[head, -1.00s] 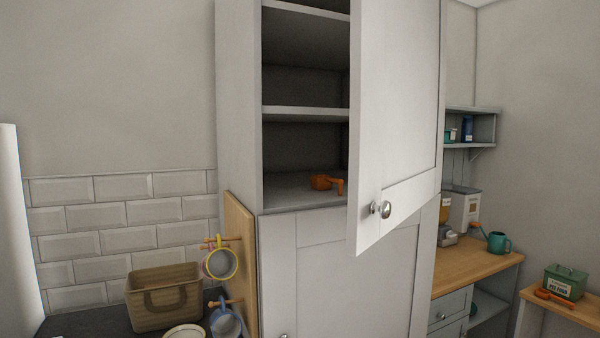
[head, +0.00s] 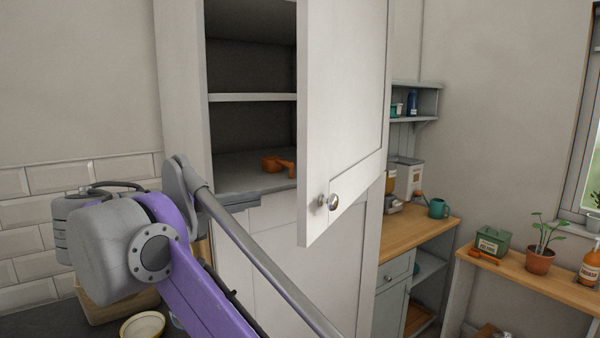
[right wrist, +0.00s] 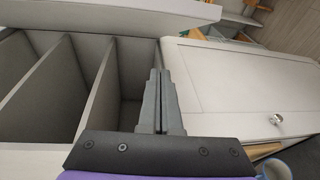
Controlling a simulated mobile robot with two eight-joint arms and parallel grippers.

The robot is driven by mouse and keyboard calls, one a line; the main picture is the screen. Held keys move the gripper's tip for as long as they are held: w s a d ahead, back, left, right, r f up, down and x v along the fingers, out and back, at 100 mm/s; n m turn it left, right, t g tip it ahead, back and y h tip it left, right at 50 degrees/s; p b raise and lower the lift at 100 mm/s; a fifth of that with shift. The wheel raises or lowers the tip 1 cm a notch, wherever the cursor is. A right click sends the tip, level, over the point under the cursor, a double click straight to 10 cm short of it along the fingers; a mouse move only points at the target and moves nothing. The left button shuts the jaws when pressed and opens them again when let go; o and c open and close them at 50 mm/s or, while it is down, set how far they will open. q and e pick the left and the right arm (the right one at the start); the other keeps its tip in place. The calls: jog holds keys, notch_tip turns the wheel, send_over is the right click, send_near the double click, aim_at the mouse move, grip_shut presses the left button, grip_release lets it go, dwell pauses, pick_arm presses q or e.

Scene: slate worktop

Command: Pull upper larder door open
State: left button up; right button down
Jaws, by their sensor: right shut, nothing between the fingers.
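The upper larder door (head: 345,110) is pale grey and stands partly open, swung out on its right side, with a round metal knob (head: 333,201) near its lower free corner. The larder opening shows to its left, with shelves (head: 250,97) inside. My right gripper (head: 252,199) is shut and empty, at the lower front edge of the opening, left of the door. In the right wrist view its fingers (right wrist: 160,100) are together beside the shelf compartments. My left gripper is not in view.
An orange scoop-like item (head: 275,164) lies on the larder's bottom shelf. A lower door with a knob (right wrist: 277,119) is shut below the opening. A wooden counter (head: 425,236) with a teal mug (head: 438,208) stands to the right. A basket is partly hidden behind my arm.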

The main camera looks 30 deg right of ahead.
aim_at(303, 167)
notch_tip(303, 167, up, 4)
jog(key=a+h, duration=0.1)
jog(key=a, duration=0.1)
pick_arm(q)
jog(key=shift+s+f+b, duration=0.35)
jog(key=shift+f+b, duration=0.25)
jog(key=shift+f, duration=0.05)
pick_arm(e)
jog(key=d, duration=1.2)
jog(key=shift+s+r, duration=0.2)
jog(key=shift+r, duration=0.05)
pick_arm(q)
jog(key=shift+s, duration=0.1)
pick_arm(e)
jog(key=shift+s+d, duration=0.1)
jog(key=shift+s, duration=0.15)
